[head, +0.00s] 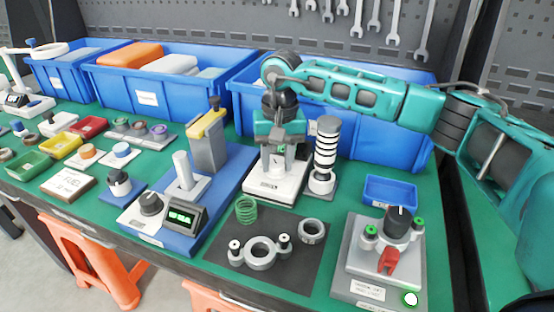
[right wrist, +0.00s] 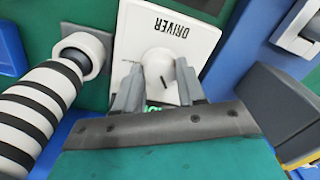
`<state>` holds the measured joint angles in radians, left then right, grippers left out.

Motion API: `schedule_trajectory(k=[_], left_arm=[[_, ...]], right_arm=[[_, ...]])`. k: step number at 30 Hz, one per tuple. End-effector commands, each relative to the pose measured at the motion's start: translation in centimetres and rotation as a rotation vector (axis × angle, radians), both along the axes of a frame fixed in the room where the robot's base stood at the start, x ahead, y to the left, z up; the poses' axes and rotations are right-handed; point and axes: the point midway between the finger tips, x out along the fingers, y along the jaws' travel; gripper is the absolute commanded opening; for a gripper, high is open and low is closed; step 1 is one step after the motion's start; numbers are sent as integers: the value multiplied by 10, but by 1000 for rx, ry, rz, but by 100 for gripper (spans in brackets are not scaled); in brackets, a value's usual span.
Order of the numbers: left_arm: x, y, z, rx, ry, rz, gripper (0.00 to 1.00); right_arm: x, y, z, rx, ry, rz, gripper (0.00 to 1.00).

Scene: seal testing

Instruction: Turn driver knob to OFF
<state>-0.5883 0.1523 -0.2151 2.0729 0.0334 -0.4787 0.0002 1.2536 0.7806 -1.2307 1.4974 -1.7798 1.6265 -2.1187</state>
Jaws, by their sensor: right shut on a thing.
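The driver unit is a white box (head: 270,186) near the middle of the bench. In the right wrist view its white top plate (right wrist: 205,32) carries the word DRIVER, upside down. The round white driver knob (right wrist: 158,68) stands on that plate with a dark mark on its side. My right gripper (head: 280,150) reaches down over the unit from above. In the right wrist view its grey fingers (right wrist: 158,88) are closed on either side of the knob. A green lit display (right wrist: 152,108) is mostly hidden behind the gripper. My left gripper is out of view.
A black-and-white striped cylinder (head: 326,150) stands close to the right of the driver unit. A blue-based tester with a green display (head: 184,217) is to the left. Blue bins (head: 150,95) line the back. A grey knob fixture (head: 355,255) is at the front right.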

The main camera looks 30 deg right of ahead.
Motion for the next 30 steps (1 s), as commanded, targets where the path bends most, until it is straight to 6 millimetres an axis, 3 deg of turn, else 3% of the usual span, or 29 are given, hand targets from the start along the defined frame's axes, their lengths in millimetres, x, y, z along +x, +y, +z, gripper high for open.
schedule_trajectory(k=[14, 15, 23, 30], left_arm=[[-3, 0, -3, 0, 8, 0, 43], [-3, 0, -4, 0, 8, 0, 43], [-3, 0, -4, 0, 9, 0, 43], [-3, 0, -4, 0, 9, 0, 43]], right_arm=[[1, 0, 1, 2, -1, 14, 9], [1, 0, 1, 2, -1, 13, 41], [0, 0, 1, 1, -1, 13, 65], [0, 0, 2, 0, -1, 13, 65]])
